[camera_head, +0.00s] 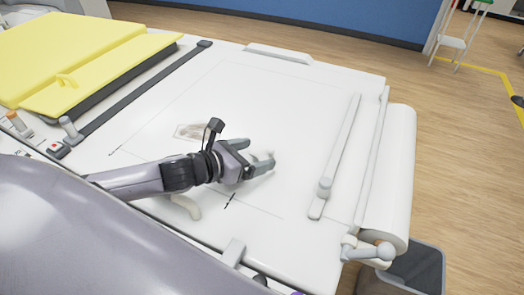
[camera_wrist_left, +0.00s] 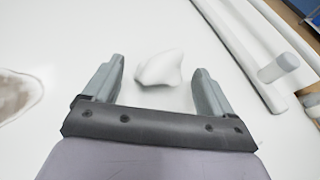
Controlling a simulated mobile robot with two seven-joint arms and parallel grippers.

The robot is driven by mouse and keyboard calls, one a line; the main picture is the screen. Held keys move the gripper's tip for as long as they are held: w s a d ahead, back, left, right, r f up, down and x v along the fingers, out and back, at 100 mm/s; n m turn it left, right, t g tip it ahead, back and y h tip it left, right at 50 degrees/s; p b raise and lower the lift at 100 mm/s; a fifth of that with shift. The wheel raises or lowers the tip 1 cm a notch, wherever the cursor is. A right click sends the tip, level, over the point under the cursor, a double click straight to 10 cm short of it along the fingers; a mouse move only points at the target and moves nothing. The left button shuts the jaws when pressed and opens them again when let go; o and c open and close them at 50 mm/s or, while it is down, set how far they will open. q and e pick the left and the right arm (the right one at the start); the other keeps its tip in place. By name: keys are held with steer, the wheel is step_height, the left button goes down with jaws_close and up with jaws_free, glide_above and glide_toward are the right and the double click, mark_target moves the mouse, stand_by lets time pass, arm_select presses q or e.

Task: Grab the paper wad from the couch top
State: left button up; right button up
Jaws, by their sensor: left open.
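The white crumpled paper wad (camera_wrist_left: 160,68) lies on the white couch top (camera_head: 295,95). In the left wrist view it sits between the tips of my left gripper's two grey fingers (camera_wrist_left: 156,78), with a gap on each side. In the head view my left gripper (camera_head: 259,163) is low over the couch top, open, and its fingers partly hide the wad (camera_head: 262,155). My right gripper is in neither view.
A brownish stain (camera_head: 200,131) marks the couch top left of the gripper. A long white rail with a knob (camera_head: 336,155) and a white paper roll (camera_head: 392,175) lie to the right. Yellow pads (camera_head: 65,50) are at the far left. The couch surface behind the gripper is clear.

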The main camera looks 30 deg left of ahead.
mark_target(255, 154)
arm_select(q)
steer(key=shift+x, duration=1.7)
steer(key=shift+c, duration=0.4)
steer(key=c, duration=1)
steer(key=shift+r, duration=0.1)
step_height(255, 154, up, 20)
